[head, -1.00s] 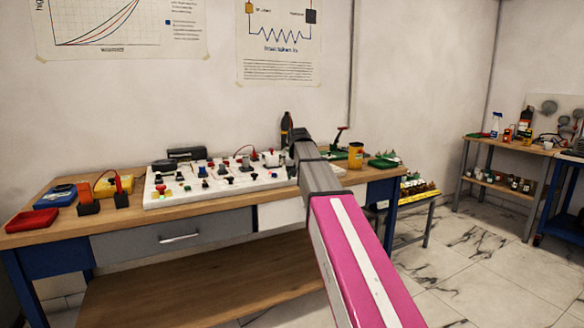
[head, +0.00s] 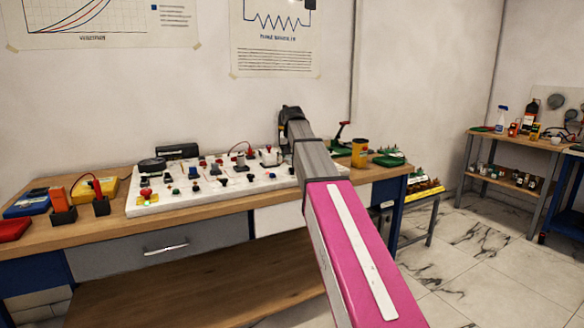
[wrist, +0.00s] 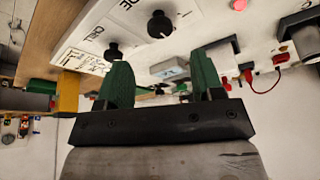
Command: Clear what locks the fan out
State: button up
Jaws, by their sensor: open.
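The white rig board (head: 165,203) lies on the wooden bench, carrying several knobs, switches and plugs. I cannot tell which part is the fan or what locks it out. My gripper (head: 290,115) is over the right end of the board in the head view, its fingers mostly hidden by the arm. In the wrist view my gripper (wrist: 162,85) is open and empty, with two green fingertips apart. Two black knobs, one nearer (wrist: 113,52) and one farther (wrist: 160,24), lie beyond the fingers. A small grey block (wrist: 169,70) shows between the fingertips.
A red cable (wrist: 265,82) runs from the board at the right of the wrist view. A yellow cup (head: 360,152) and green trays (head: 389,160) stand at the bench's right end. Orange and black blocks (head: 60,205) stand at left. A second table (head: 515,141) is farther right.

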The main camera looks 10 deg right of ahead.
aim_at(292, 168)
jog(key=x, duration=0.7)
jog(key=shift+f, duration=0.1)
jog(key=c, duration=0.9)
